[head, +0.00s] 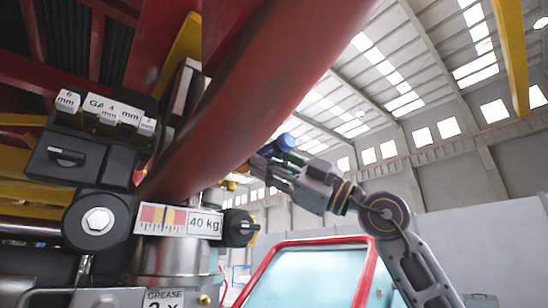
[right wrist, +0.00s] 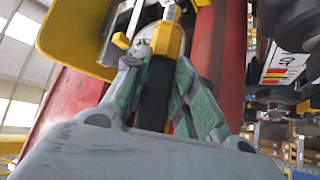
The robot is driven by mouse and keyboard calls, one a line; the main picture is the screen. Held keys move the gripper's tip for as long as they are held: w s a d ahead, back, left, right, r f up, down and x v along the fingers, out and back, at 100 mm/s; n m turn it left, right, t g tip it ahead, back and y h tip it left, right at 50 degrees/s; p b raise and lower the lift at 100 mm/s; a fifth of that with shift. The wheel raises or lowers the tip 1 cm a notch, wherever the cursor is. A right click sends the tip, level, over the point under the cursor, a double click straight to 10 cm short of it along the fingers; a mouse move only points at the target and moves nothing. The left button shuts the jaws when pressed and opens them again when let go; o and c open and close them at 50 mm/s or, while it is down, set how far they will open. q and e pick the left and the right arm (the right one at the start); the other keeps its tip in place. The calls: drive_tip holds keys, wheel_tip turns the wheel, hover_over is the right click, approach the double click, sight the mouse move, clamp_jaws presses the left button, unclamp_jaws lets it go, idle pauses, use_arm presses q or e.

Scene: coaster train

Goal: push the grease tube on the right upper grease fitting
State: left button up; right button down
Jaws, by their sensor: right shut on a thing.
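My right gripper (head: 262,166) reaches in from the right, just under the big red tube. In the right wrist view its green-padded fingers (right wrist: 158,62) are closed on a black part (right wrist: 156,95), which looks like the grease tube. A yellow piece (right wrist: 168,40) lies just beyond the fingertips. A brass-yellow part (head: 236,181) shows beside the fingertips in the head view; whether it is the upper grease fitting, and whether the tube touches it, I cannot tell. A lower brass fitting (head: 204,299) sits beside the GREASE label (head: 164,298). My left gripper is out of view.
The thick red tube (head: 270,90) hangs close above my right gripper. A scale plate marked 40 kg (head: 178,221) and black knobs (head: 98,220) are at left. A red-framed pale blue panel (head: 308,275) stands below my right arm.

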drive_tip(key=shift+w+a+p, duration=0.35)
drive_tip(key=shift+w+a, duration=0.15)
drive_tip(key=shift+w, duration=0.15)
drive_tip(key=shift+w+a+p, duration=0.3)
drive_tip(key=shift+w+a, duration=0.15)
drive_tip(key=shift+w, duration=0.2)
drive_tip(key=shift+w+a, duration=0.4)
drive_tip(key=shift+w, duration=0.15)
idle(2.1)
drive_tip(key=shift+w+a+r, duration=0.1)
drive_tip(key=shift+w, duration=0.1)
idle(1.6)
drive_tip(key=shift+s, duration=0.15)
idle(0.9)
idle(1.2)
